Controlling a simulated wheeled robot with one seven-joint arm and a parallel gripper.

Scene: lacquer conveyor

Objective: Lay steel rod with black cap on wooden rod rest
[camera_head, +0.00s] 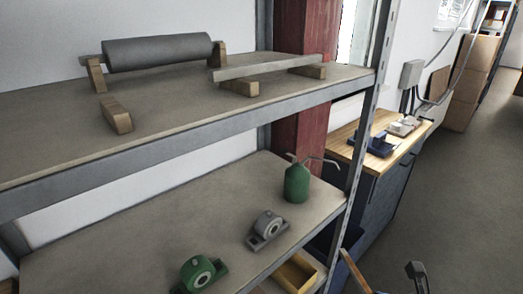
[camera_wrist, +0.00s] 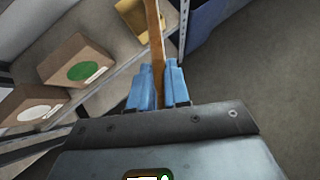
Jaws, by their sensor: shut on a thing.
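In the wrist view, my gripper (camera_wrist: 160,72) has its blue fingers shut on a brown, wooden-looking stick (camera_wrist: 156,40) that extends away from me. A similar brown stick (camera_head: 354,271) shows at the bottom of the head view, beside the lower shelf. No black cap shows on the held stick. On the upper shelf, a long pale grey bar (camera_head: 268,67) lies across two wooden blocks (camera_head: 240,87). Another wooden block (camera_head: 115,115) stands bare at the front left. I cannot tell which wood pieces form the rod rest, and I cannot pick out a capped steel rod.
A grey roller (camera_head: 158,52) rests on wooden supports on the upper shelf (camera_head: 170,140). A green can (camera_head: 297,184) and bearing housings (camera_head: 268,229) stand below. A yellow bin (camera_head: 294,274) and cardboard boxes (camera_wrist: 78,62) are lower. A dark object (camera_head: 418,275) shows over floor.

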